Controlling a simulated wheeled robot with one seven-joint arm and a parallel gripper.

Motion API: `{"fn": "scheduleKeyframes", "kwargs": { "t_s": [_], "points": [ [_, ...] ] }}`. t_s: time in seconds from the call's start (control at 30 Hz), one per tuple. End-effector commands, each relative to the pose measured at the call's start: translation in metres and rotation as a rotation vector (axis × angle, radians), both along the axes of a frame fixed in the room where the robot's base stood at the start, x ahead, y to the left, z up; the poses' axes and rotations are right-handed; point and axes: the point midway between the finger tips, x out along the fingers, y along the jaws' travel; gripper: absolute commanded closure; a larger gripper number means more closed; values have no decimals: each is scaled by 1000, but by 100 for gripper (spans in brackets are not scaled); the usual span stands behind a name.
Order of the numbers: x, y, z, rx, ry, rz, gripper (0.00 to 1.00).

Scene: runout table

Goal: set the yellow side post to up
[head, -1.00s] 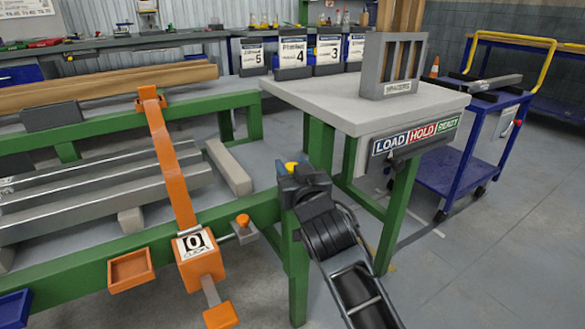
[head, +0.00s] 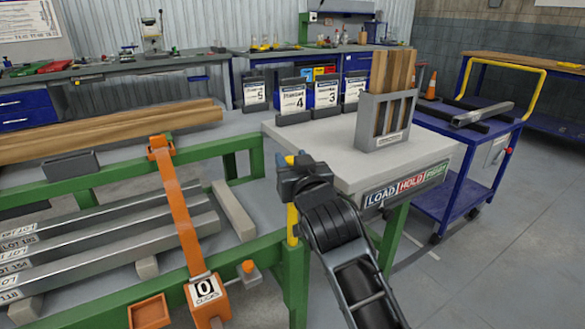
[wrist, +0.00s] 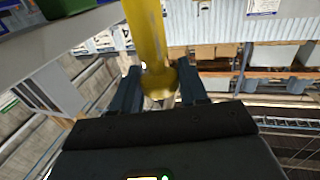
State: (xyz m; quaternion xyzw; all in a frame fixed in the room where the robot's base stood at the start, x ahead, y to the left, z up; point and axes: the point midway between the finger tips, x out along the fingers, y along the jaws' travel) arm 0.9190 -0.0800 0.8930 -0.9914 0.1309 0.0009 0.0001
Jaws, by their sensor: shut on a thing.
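The yellow side post (head: 292,224) stands upright at the corner of the green runout table frame (head: 270,243), beside its front right leg. A length of it shows above the green rail and its tip shows just above my gripper (head: 291,168). In the wrist view the yellow post (wrist: 146,35) runs from the top of the picture down to a rounded yellow end between my two fingers (wrist: 160,92). My gripper is shut on the post near its upper end. The jaws hide part of the post in the head view.
An orange clamp arm (head: 183,215) with a counter box reading 0 (head: 207,291) stands to the left. Steel bars (head: 120,240) lie on the table. A blue cart (head: 465,160) stands beyond.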

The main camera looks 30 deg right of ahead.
Motion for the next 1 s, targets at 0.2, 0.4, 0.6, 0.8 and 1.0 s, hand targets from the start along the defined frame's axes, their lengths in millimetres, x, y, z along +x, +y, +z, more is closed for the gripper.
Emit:
{"fn": "scheduleKeyframes", "kwargs": {
  "t_s": [0.2,0.4,0.6,0.8,1.0],
  "points": [
    [0,0,37,-1,-5,1,100],
    [0,0,46,0,-5,1,100],
    [0,0,45,0,-3,1,100],
    [0,0,45,-1,-3,1,55],
    [0,0,45,-1,-2,1,36]
  ]
}}
